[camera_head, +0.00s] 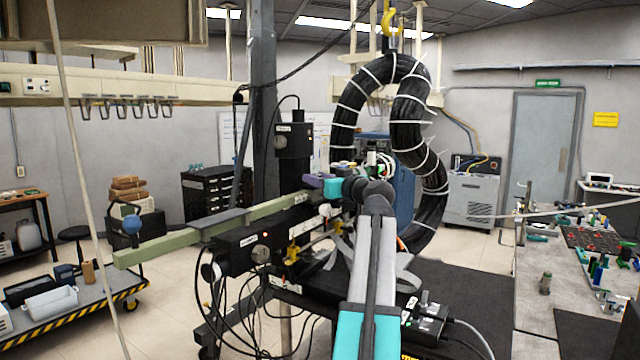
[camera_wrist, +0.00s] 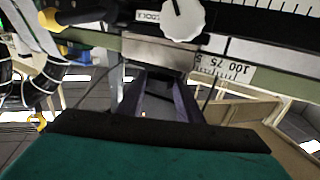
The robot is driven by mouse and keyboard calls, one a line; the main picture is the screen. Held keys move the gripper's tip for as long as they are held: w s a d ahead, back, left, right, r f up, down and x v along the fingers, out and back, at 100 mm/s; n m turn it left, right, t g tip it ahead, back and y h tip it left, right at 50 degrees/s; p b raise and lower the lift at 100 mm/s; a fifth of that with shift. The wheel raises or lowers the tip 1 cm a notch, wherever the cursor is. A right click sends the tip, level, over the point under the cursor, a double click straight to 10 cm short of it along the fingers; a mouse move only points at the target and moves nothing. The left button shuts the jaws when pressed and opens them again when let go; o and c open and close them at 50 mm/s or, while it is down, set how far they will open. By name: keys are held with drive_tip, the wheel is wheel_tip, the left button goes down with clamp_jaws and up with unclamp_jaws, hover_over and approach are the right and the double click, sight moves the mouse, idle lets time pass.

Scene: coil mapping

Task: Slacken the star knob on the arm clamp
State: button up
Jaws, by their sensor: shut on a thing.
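A white lobed knob (camera_wrist: 184,18) sits beside a LOCK label at the top of the wrist view. A silver clamp block (camera_wrist: 157,52) lies just below it on a green bar (camera_wrist: 275,90) with a number scale. My gripper (camera_wrist: 162,76) has dark purple fingers that reach up to the block's lower edge. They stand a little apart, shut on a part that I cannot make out. The white knob is beyond the fingertips, apart from them. In the head view my gripper (camera_head: 313,182) is at the right end of the green arm (camera_head: 165,246), above a white knob (camera_head: 325,210).
A large black hose coil (camera_head: 350,105) hangs from a yellow hook (camera_head: 388,20) behind my arm. A black box (camera_head: 240,247) with loose cables lies under the green arm. A workbench (camera_head: 545,311) with small parts is at right.

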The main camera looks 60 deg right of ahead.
drive_tip(key=shift+s+d+f+n+t+y+b, duration=0.2)
drive_tip(key=shift+n+y+b, duration=0.55)
drive_tip(key=shift+b, duration=0.7)
drive_tip(key=shift+w+d+r+n+t+y+b, duration=0.2)
drive_tip(key=shift+n+y+b, duration=0.25)
drive_tip(key=shift+y+b, duration=0.8)
drive_tip(key=shift+s+d+f+n+t+y+b, duration=0.1)
drive_tip(key=shift+n+t+y+b, duration=0.4)
drive_tip(key=shift+b, duration=1.15)
drive_tip(key=shift+n+y+b, duration=0.4)
drive_tip(key=shift+y, duration=0.4)
drive_tip(key=shift+a, duration=0.1)
drive_tip(key=o, duration=1)
drive_tip(key=shift+o, duration=0.2)
drive_tip(key=shift+s, duration=0.1)
drive_tip(key=s+b, duration=0.3)
drive_tip(key=s, duration=1)
drive_tip(key=shift+s+a, duration=0.15)
drive_tip(key=shift+s, duration=0.2)
